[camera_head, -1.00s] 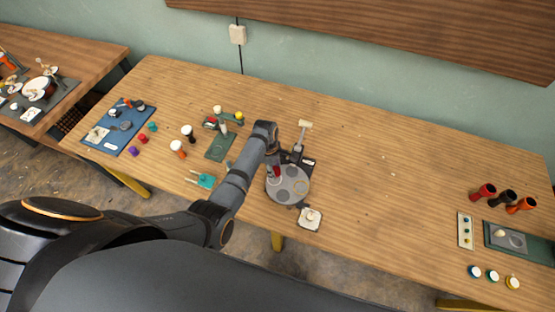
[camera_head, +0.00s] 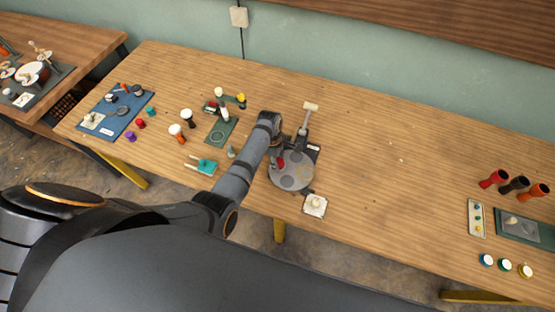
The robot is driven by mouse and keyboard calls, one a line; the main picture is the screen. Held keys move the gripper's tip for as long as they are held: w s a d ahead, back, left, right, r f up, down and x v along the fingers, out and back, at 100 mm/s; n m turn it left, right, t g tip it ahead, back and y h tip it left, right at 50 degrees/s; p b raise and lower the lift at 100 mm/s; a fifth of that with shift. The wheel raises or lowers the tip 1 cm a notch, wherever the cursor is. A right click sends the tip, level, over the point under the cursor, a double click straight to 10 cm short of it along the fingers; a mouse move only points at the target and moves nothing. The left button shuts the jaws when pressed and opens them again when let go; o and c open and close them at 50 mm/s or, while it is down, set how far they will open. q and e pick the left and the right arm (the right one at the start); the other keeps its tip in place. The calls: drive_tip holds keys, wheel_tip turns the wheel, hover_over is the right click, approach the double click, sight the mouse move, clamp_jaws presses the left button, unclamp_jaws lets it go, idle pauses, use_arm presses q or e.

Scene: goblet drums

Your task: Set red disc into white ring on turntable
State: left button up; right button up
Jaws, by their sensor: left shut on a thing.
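The grey round turntable (camera_head: 292,184) stands near the front edge of the table, with paler and darker round patches on its top. My left gripper (camera_head: 279,163) is over its far left part, pointing down. It is shut on a small red thing (camera_head: 281,162), which looks like the red disc and is partly hidden by the fingers. I cannot tell if the disc touches the turntable. The white ring cannot be made out clearly at this size. My right gripper is not in view.
A wooden mallet-like tool (camera_head: 311,106) stands behind the turntable, and a small white pad with a knob (camera_head: 315,205) lies in front. A green board (camera_head: 220,131) and small drums (camera_head: 177,130) are to the left. The table between the turntable and the right-hand drums (camera_head: 515,185) is clear.

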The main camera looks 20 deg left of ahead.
use_arm(q)
drive_tip(key=o, duration=0.4)
drive_tip(key=shift+w+f, duration=0.1)
drive_tip(key=shift+f, duration=0.1)
drive_tip(key=shift+o, duration=1.2)
drive_tip(key=shift+a, duration=0.1)
drive_tip(key=shift+o, duration=1.1)
drive_tip(key=shift+r, duration=0.2)
wheel_tip(320, 180, up, 12)
drive_tip(key=a, duration=0.1)
drive_tip(key=shift+a+r, duration=0.15)
drive_tip(key=shift+a, duration=0.05)
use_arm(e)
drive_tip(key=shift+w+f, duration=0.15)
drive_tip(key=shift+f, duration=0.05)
